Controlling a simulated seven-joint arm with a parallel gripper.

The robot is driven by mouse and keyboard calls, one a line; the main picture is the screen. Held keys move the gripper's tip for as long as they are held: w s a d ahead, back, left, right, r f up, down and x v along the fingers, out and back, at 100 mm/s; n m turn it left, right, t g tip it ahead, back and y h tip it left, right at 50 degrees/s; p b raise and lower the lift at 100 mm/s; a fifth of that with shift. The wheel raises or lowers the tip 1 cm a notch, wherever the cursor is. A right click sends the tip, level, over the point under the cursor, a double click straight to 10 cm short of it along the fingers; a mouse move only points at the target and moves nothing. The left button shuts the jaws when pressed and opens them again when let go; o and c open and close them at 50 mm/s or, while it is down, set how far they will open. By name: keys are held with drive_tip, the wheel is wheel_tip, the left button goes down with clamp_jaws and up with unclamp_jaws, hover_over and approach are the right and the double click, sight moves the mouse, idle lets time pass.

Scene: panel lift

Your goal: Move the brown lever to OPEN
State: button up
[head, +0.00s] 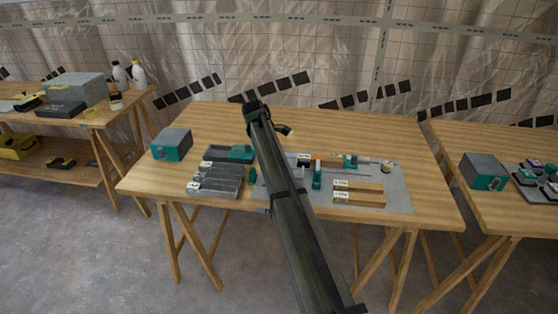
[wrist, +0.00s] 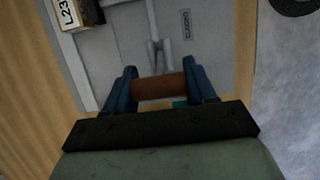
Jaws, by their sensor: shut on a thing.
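In the wrist view, the brown lever (wrist: 158,93) is a short round grip lying crosswise between the two blue fingers of my gripper (wrist: 158,84). The fingers are shut on it, one at each end. A forked grey metal piece (wrist: 159,52) shows just beyond the lever on the grey panel (wrist: 124,35). A small label plate (wrist: 186,24) is on the panel, too small and turned to read. In the head view, my arm crosses the middle of the table and I cannot make out the lever. The grey panel also shows there (head: 399,190).
A block labelled "L23" (wrist: 70,14) stands at the upper left of the wrist view. In the head view, a grey tray (head: 216,180) and a teal-grey box (head: 171,146) lie left of my arm. The back of the wooden table (head: 205,122) is clear.

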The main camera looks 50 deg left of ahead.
drive_tip(key=shift+s+a+f+t+h, duration=0.3)
drive_tip(key=shift+s+a+t+h, duration=0.3)
drive_tip(key=shift+t+h, duration=0.4)
drive_tip(key=o, duration=1.4)
drive_tip(key=shift+a, duration=0.1)
drive_tip(key=v, duration=1.3)
drive_tip(key=shift+s+a+r, duration=0.15)
drive_tip(key=shift+s+a, duration=0.1)
drive_tip(key=shift+s, duration=0.1)
